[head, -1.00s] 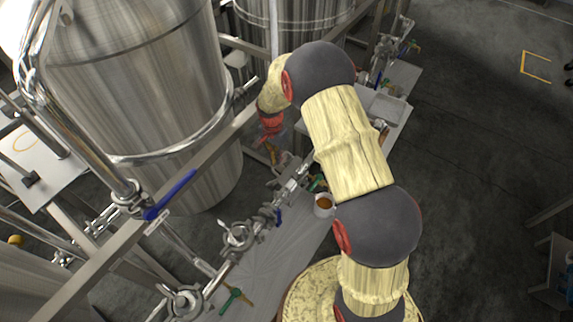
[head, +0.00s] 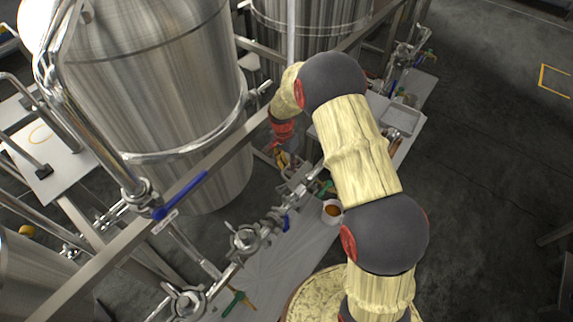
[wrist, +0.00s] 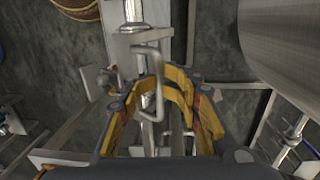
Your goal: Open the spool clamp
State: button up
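In the head view my gripper (head: 281,160) points down over the pipe line, behind my arm, and shows small there. In the wrist view my gripper's yellow fingers (wrist: 162,80) curve in from both sides towards each other. A bent metal handle (wrist: 159,98) stands between or just in front of them; I cannot tell whether they touch it. The pipe (wrist: 132,12) runs below it. In the head view a round clamp-like fitting (head: 243,239) sits on the same line, nearer to me. I cannot tell which fitting is the spool clamp; the fingers partly hide the spot.
A large steel tank (head: 160,100) stands to the left, with a frame beam and a blue-handled valve (head: 180,196) before it. A cup with amber contents (head: 333,211) stands on the bench beside the pipe. Dark open floor (head: 480,150) lies to the right.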

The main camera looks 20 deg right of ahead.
jog(key=w+a+r+p, duration=0.2)
jog(key=w+a+r, duration=0.1)
jog(key=w+r, duration=0.2)
jog(key=shift+w+a+r, duration=0.3)
jog(key=shift+a+r, duration=0.05)
jog(key=shift+r, duration=0.2)
dwell(0.6)
dwell(0.4)
notch_tip(320, 180, up, 12)
jog(key=shift+w+a, duration=0.25)
jog(key=shift+w, duration=0.15)
